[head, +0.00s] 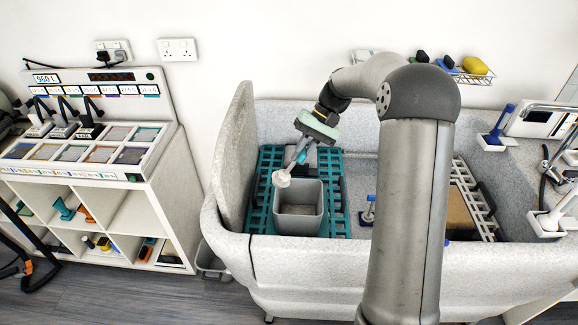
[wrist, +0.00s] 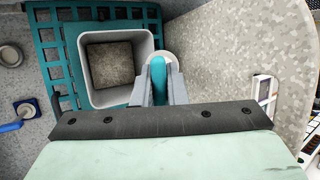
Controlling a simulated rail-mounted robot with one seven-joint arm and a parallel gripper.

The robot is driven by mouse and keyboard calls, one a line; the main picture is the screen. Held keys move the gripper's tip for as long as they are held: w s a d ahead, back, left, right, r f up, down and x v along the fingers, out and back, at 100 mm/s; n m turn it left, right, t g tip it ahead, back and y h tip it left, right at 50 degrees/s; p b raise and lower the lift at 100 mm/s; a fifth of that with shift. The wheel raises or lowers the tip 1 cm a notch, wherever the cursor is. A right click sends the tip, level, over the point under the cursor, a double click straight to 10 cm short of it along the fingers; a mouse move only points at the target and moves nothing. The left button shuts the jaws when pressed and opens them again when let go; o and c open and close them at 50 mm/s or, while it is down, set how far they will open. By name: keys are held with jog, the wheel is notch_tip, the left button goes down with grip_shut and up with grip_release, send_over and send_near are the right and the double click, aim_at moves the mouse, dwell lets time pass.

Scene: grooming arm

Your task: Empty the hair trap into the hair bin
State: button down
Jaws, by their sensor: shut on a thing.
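My gripper (head: 299,155) is shut on the teal handle of a white round piece (head: 282,178), which appears to be the hair trap. In the wrist view the fingers (wrist: 160,92) close on the teal handle (wrist: 158,74), and the white rim (wrist: 168,59) shows beyond it. The trap is tilted, with its white end low. A grey square bin (head: 298,222), taken to be the hair bin, stands on a teal grid. In the wrist view the bin (wrist: 144,48) lies just left of the trap, its floor brownish grey. The trap's contents cannot be seen.
The teal grid (head: 336,190) sits in a speckled tub with a raised panel (head: 237,145) on the left. A blue-handled tool (head: 369,210) stands right of the grid. A white slatted rack (head: 473,200) is farther right. A cubby unit (head: 125,215) stands left.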

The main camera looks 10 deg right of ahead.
dwell(0.3)
jog(key=shift+s+d+f+y+b, duration=0.1)
jog(key=shift+d+f+y+b, duration=0.2)
jog(key=shift+d+y, duration=0.1)
jog(key=shift+s+d+y, duration=0.1)
jog(key=shift+d+y, duration=0.25)
jog(key=shift+y, duration=0.15)
dwell(0.3)
jog(key=shift+s+d+f+n+y+b, duration=0.25)
jog(key=shift+d+f+y+b, duration=0.2)
jog(key=shift+d+y+b, duration=0.35)
jog(key=shift+f, duration=0.1)
